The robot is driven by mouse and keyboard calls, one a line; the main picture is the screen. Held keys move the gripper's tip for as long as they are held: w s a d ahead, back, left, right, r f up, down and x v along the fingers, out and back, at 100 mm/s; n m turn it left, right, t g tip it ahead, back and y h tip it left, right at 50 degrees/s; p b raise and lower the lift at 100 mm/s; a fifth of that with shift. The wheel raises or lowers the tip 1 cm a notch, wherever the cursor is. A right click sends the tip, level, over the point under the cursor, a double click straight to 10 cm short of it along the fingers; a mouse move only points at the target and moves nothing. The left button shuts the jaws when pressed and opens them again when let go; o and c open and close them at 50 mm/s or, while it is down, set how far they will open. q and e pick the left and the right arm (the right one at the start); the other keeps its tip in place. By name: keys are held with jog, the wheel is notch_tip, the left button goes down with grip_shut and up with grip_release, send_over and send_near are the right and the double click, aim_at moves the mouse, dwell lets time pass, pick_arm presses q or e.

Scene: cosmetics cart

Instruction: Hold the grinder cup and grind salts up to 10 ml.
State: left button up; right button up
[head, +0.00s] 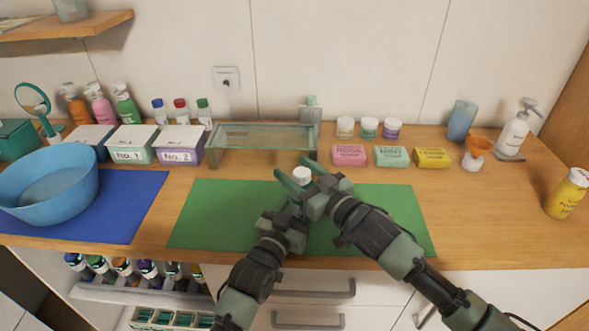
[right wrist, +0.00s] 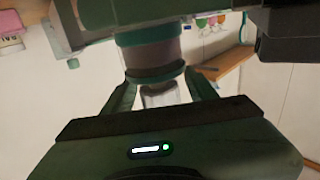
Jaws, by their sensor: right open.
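A small item with a round white top (head: 302,174), which looks like the grinder cup, stands over the back part of the green mat. Its lower part is hidden behind my grippers. My right gripper (head: 297,173) is open, with its green fingers on either side of the white top. In the right wrist view a pale piece (right wrist: 163,94) shows between the fingers; contact cannot be told. My left gripper (head: 284,218) is just in front of and below the right one, close to the item. Its fingers are mostly hidden, so its grip cannot be seen.
The green mat (head: 210,215) is otherwise bare. Behind it stand a glass-topped stand (head: 262,133) and soap boxes (head: 349,155). A blue basin (head: 48,187) is at left.

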jog(key=shift+w+a, duration=0.25)
grip_shut()
jog(key=shift+a+m, duration=0.15)
jog(key=shift+m, duration=0.15)
jog(key=shift+r+m+t+h, duration=0.1)
jog(key=shift+m+t+h, duration=0.7)
jog(key=shift+t+h, duration=0.3)
jog(key=h, duration=0.1)
jog(key=m+h, duration=0.1)
jog(key=shift+w+d+m+t+h, duration=0.15)
jog(key=shift+d+m+t+h, duration=0.15)
jog(key=shift+d+t, duration=0.1)
jog(key=shift+d+h, duration=0.1)
jog(key=shift+h, duration=0.2)
jog(key=shift+w, duration=0.1)
